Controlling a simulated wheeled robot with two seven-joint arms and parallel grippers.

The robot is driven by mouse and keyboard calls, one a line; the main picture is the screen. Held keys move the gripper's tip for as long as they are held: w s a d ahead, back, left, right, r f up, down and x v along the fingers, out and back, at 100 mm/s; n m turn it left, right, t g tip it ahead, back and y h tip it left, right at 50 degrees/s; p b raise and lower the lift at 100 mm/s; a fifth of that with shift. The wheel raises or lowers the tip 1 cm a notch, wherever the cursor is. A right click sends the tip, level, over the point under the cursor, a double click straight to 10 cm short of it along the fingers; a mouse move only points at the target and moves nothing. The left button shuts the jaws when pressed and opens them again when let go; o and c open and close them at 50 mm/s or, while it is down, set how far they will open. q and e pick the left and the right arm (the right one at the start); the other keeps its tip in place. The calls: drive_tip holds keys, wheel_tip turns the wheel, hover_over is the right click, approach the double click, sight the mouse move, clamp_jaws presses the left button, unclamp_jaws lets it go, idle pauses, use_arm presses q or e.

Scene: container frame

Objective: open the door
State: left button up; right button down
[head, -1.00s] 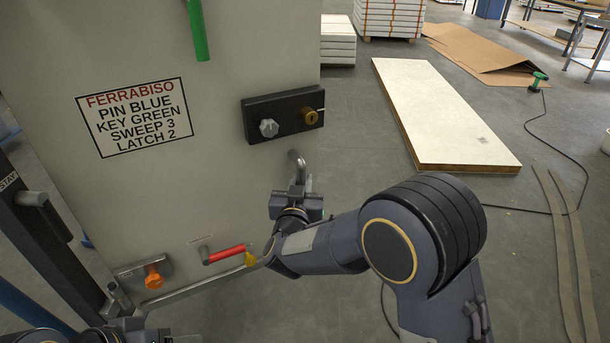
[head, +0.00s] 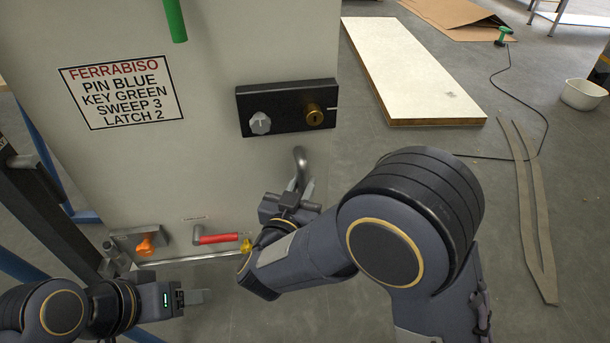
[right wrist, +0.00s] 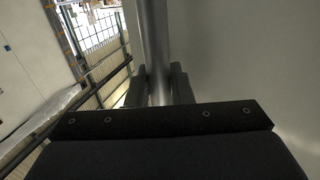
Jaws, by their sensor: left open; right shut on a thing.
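The pale grey door (head: 200,190) fills the left of the head view. It carries a sign (head: 122,92) reading "FERRABISO, PIN BLUE, KEY GREEN, SWEEP 3, LATCH 2". A black lock box (head: 287,105) has a grey knob (head: 260,123) and a brass key cylinder (head: 315,115). Below it is a curved metal lever handle (head: 300,165). My right gripper (head: 300,190) is shut on this handle; the bar (right wrist: 154,50) runs between its fingers in the right wrist view. My left gripper (head: 195,297) is open and empty below the door's lower left part.
Low on the door are a red handle (head: 218,238), an orange knob (head: 145,246) and a small yellow piece (head: 246,246). A green bar (head: 175,18) is at the top. A dark post (head: 50,215) stands left. A white panel (head: 410,70) lies on the floor at right.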

drive_tip(key=shift+s, duration=0.55)
drive_tip(key=c, duration=1.3)
unclamp_jaws()
drive_tip(key=shift+c, duration=0.2)
drive_tip(key=shift+s, duration=0.1)
drive_tip(key=v, duration=0.7)
drive_tip(key=shift+s, duration=0.25)
